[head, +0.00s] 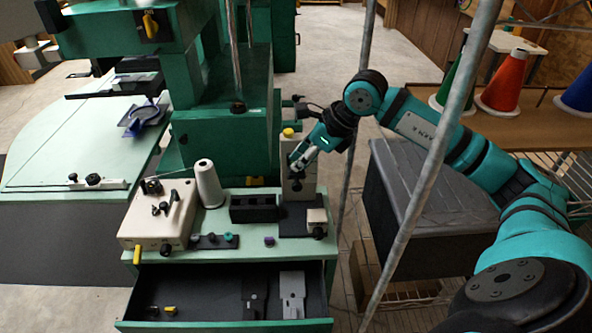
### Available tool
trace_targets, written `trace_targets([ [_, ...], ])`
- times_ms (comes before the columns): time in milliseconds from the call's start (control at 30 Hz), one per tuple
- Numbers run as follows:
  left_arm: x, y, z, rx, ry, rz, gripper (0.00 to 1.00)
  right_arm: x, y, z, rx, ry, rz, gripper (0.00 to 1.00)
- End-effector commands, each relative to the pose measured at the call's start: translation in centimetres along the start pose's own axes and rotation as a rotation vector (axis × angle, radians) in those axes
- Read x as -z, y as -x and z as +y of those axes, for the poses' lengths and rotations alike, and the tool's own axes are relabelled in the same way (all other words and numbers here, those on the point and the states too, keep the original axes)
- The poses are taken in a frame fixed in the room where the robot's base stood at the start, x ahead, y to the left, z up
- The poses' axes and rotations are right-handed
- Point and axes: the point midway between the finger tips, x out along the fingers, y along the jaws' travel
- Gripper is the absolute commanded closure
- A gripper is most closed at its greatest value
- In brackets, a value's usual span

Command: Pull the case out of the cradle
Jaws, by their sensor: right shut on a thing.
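My right gripper (297,159) reaches in from the right with its fingers angled down and left. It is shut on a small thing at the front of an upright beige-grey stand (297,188). The thing lies where the case would be, but the fingers hide most of it. I cannot tell whether it still touches the cradle on the stand. The stand has a yellow knob on top and rises from a dark base plate (293,222) at the right of the green bench. My left gripper is not in view.
A beige box with knobs (157,214), a white thread cone (208,184) and a black block (253,208) stand to the left. An open drawer (205,290) juts out below. A slanted grey pole (432,170) crosses before my right arm. Thread cones, one red (503,82), stand on a shelf.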

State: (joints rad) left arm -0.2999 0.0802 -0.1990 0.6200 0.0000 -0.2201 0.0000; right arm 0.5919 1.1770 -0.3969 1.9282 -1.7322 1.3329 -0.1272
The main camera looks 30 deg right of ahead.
Motion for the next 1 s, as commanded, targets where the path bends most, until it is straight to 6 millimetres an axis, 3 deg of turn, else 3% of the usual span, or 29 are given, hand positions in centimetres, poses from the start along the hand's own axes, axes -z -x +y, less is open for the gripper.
trace_targets([
  [467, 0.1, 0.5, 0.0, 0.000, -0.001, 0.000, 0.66, -0.5, 0.6, 0.0, 0.000, 0.001, -0.003, 1.00],
  [1000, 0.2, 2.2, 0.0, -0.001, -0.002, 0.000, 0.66, -1.8, 2.7, 0.0, -0.001, 0.000, -0.002, 1.00],
])
